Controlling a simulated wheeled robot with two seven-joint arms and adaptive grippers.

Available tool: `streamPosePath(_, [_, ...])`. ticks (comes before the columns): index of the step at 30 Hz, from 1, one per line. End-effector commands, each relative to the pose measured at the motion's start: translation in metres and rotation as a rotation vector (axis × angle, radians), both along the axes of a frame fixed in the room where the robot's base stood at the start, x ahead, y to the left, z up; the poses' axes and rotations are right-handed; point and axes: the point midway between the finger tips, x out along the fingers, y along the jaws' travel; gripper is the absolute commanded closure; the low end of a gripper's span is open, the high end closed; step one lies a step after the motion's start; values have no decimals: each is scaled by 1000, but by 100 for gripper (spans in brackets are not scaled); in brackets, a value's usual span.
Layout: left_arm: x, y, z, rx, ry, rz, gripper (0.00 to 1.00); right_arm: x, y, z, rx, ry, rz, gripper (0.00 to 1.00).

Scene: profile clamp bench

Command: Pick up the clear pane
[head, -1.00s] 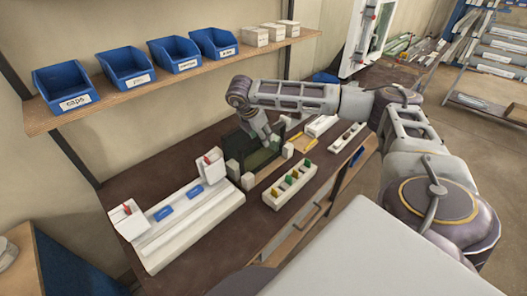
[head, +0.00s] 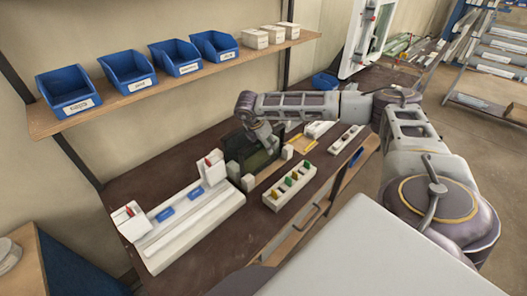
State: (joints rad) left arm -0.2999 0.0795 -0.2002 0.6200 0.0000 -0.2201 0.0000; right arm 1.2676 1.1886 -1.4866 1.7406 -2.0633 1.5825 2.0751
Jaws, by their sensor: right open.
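Thin upright panes stand in a rack between small white blocks in the middle of the bench. A dark greenish see-through pane (head: 262,163) shows at the front of the rack, its upper part partly covered by my right gripper. I cannot tell for sure which pane is the clear one. My right gripper (head: 269,149) points down over the top edge of the panes, open; its fingertips are small, and I cannot tell whether they touch a pane. My left gripper is not in view.
A white clamp fixture (head: 190,222) with blue pads and red handles lies to the left. A white block with coloured pieces (head: 290,187) stands in front of the rack. Blue bins (head: 65,92) sit on the shelf above. Bare bench shows at the left rear.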

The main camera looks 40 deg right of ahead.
Motion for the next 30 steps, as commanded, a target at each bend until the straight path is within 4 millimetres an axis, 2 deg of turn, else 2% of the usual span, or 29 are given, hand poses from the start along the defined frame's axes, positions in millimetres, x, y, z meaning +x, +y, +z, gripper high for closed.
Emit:
streamPosePath(15, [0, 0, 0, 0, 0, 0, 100, 0, -1, -3, 0, 0, 0, 54])
streamPosePath(26, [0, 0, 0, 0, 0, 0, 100, 0, -1, -3, 0, 0, 0, 99])
streamPosePath(30, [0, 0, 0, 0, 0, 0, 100, 1, -1, -2, 0, -2, 0, 100])
